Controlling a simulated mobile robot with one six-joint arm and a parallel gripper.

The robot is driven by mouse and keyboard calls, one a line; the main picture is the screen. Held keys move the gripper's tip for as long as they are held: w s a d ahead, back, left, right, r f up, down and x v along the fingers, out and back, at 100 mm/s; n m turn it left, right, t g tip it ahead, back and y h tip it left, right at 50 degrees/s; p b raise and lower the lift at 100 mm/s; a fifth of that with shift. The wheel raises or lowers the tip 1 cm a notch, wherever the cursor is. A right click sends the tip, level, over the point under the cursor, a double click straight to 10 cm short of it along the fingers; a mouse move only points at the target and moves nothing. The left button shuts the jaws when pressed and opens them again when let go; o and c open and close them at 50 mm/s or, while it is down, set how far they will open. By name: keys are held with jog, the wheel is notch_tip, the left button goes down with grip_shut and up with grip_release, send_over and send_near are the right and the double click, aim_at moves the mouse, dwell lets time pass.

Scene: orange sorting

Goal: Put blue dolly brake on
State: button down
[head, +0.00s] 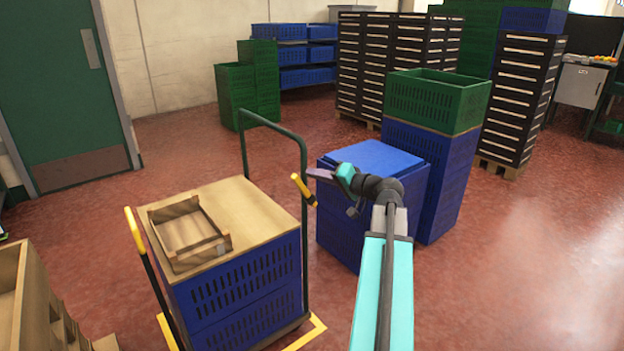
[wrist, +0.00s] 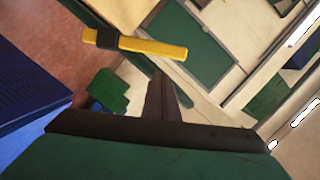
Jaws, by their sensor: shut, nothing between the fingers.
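The blue dolly (head: 247,300) stands at the lower left in the head view, with slotted blue sides, a wooden top and a dark green push handle (head: 303,235). A yellow-gripped lever (head: 303,190) shows by the right upright of that handle. A yellow and black bar (wrist: 150,46) crosses the upper left of the wrist view, apart from my fingers in the picture. A second yellow-gripped lever (head: 134,228) with a black rod is at the dolly's left. My gripper (head: 312,173) is shut and empty, just above and right of the nearer yellow grip; it also shows in the wrist view (wrist: 161,85).
An open wooden box (head: 190,250) lies on the dolly top. Blue crates (head: 350,228) stand close under my gripper, with a taller stack topped by a green crate (head: 440,115) behind. Red floor is clear at the right.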

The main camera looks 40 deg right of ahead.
jog(key=s+d+r+p, duration=0.1)
jog(key=s+d+r, duration=0.1)
jog(key=s, duration=0.8)
jog(key=shift+d, duration=0.45)
